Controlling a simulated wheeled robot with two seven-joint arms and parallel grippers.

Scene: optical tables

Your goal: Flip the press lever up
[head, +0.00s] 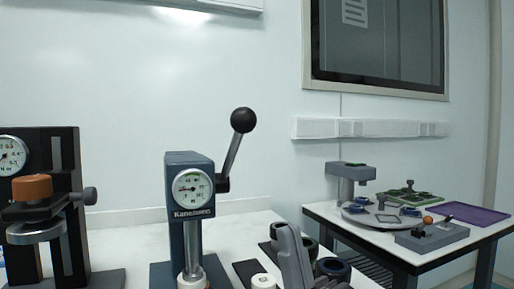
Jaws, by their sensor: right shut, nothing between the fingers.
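The press (188,215) is a dark blue column with a round dial and the label "Kanetesen" or similar, standing on the white table left of the middle. Its lever (232,155) rises from a pivot on the press's right side and leans slightly right, with a black ball knob (243,120) at the top. My right gripper (287,237) shows as grey fingers at the bottom, to the right of the press and well below the knob. It is shut, empty and apart from the lever. My left gripper is out of view.
A black gauge stand (68,180) with an orange knob (32,187) stands at the left. Dark rings (333,268) and a small white round part (263,282) lie near my right gripper. A second table (390,255) at the right holds devices and a purple tray (474,213).

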